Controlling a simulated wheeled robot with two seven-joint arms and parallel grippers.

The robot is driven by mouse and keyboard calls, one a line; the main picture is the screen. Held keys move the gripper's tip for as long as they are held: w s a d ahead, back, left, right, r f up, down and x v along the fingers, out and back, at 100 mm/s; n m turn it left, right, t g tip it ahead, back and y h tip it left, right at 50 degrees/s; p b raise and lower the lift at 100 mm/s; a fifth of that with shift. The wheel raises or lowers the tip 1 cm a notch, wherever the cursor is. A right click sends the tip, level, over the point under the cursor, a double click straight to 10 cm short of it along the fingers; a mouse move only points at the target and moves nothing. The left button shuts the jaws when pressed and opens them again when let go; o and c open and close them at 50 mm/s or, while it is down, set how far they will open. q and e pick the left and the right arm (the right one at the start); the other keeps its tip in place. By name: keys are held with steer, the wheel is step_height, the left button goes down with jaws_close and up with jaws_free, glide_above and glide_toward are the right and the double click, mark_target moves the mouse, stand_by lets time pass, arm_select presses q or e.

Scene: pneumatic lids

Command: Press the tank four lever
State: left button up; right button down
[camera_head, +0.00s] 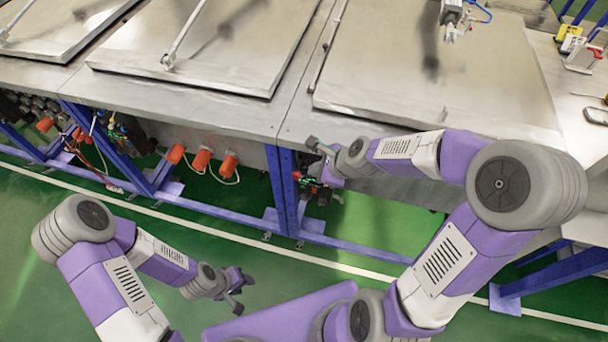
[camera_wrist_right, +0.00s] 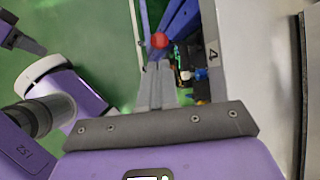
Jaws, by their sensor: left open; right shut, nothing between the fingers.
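In the right wrist view a red ball knob (camera_wrist_right: 160,40) shows just beyond my right fingertips, beside a panel edge marked "4" (camera_wrist_right: 213,52). My right gripper (camera_wrist_right: 157,72) is shut and empty, pointing toward the knob; I cannot tell whether it touches it. Valve parts with coloured tubes (camera_wrist_right: 185,68) sit right of the fingers. My left gripper (camera_head: 243,294) is open and empty, low over the green floor.
Steel tanks with flat lids (camera_head: 440,80) fill the back. Orange-red fittings (camera_head: 202,160) stick out below their front edge. Blue frame legs (camera_head: 282,185) stand under it. A white line (camera_head: 240,238) crosses the floor. Open floor lies in front.

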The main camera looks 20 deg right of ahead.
mark_target(299, 174)
steer(key=b+x, duration=0.1)
steer(key=x, duration=0.6)
steer(key=shift+w+f, duration=0.1)
